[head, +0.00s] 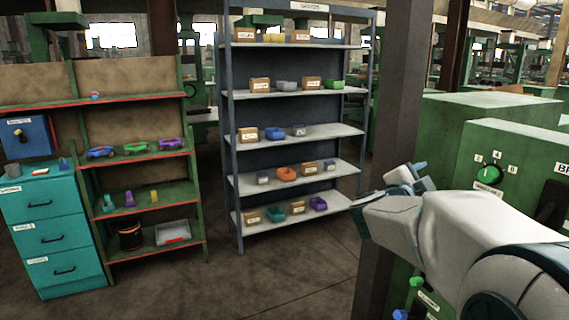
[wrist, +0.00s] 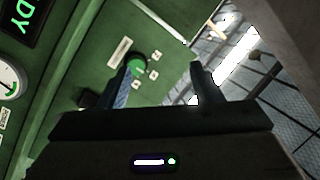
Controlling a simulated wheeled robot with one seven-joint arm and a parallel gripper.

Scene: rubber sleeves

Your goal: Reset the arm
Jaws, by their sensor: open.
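My gripper (head: 388,186) is at the right of the head view, at the end of my white arm, beside the green machine cabinet (head: 479,150). In the wrist view my gripper (wrist: 158,80) has its two dark fingers apart, with nothing between them that it holds. A green rotary knob (wrist: 136,64) on the cabinet's panel shows behind the left finger, apart from what I can tell. The knob also shows in the head view (head: 488,175), to the right of my gripper, with small white labels around it.
A grey shelf rack (head: 295,130) with several small bins and boxes stands in the middle. A dark pillar (head: 394,100) stands close to my gripper. A green shelf (head: 150,190) and teal drawers (head: 52,235) are at the left. Floor (head: 285,285) in front is clear.

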